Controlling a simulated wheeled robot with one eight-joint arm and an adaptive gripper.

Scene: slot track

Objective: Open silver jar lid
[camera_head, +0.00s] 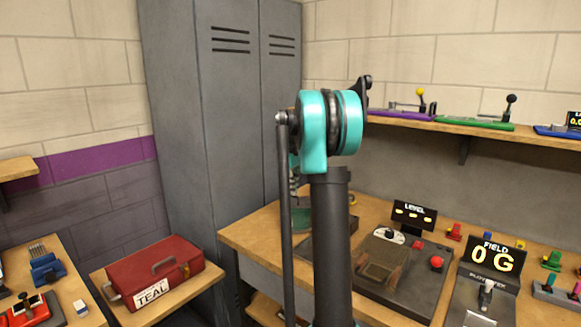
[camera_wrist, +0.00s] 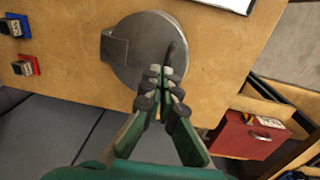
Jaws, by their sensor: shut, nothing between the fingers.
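The silver jar lid (camera_wrist: 142,40) is a round grey disc at the top middle of the wrist view, with a flat hinge-like tab (camera_wrist: 115,48) on its left and a dark raised strip near its right edge. It looks closed. My gripper (camera_wrist: 160,80) is shut and empty, its dark padded fingertips overlapping the lid's lower right edge in the picture. I cannot tell whether they touch it. The jar's body is hidden beneath the lid. In the head view my arm covers part of the bench and I cannot make out the jar.
The wooden bench (camera_head: 262,235) holds a dark panel with a red button (camera_head: 437,262), a "LEVEL" display (camera_head: 413,214) and a "FIELD" display (camera_head: 490,258). A red toolbox (camera_head: 155,275) sits on a lower surface at left. Grey lockers (camera_head: 205,120) stand behind.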

